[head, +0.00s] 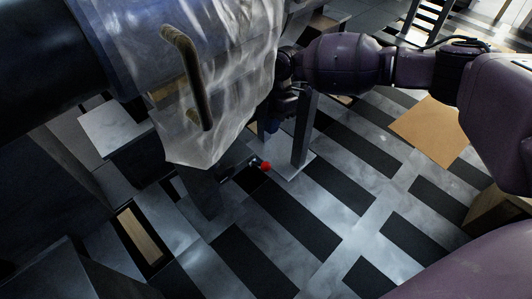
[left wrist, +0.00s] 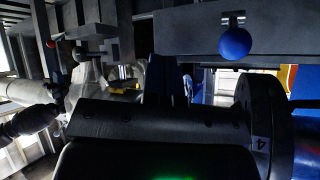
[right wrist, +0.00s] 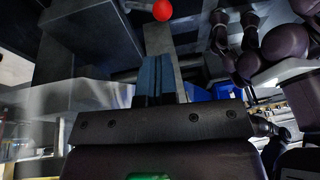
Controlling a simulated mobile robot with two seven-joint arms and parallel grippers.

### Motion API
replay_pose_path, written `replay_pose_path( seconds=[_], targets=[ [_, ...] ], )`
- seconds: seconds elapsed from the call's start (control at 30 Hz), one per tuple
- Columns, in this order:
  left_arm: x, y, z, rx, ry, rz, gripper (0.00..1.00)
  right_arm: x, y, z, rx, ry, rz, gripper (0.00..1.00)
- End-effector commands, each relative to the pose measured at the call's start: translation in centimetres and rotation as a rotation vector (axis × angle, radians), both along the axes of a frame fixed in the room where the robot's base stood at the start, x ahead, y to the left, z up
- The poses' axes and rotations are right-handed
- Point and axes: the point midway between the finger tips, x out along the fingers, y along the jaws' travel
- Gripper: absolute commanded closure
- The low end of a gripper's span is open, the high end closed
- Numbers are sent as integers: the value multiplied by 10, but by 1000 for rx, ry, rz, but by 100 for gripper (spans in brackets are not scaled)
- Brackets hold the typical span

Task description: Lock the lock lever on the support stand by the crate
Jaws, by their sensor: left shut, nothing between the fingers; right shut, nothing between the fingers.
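A lock lever with a red ball knob (head: 264,166) sticks out from a dark grey support stand (head: 202,190) under a plastic-wrapped load. The red knob also shows at the top of the right wrist view (right wrist: 162,10) and small at the left of the left wrist view (left wrist: 50,43). My right gripper (head: 270,125) points down above the red knob, apart from it; its blue fingers (right wrist: 155,80) are shut and empty. My left gripper is outside the head view; its dark fingers (left wrist: 168,82) are shut and empty, below a grey beam with a blue ball knob (left wrist: 235,43).
The plastic-wrapped load (head: 235,80) with a bent brown handle (head: 185,75) hangs over the stand. A grey post (head: 304,130) on a flat base stands close to my right gripper.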

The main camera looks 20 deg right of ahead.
Motion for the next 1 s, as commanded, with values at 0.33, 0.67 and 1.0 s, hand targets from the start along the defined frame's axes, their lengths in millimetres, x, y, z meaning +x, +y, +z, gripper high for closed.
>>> replay_pose_path(
  seconds=[0.33,0.67,1.0],
  targets=[
    [-5,2,-4,4,16,1,100,-1,1,-3,0,0,0,100],
    [-10,1,-15,20,33,-13,100,-11,12,-48,0,8,1,100],
    [-2,-1,-9,-3,-31,-14,100,-19,23,-89,-1,4,0,100]
  ],
)
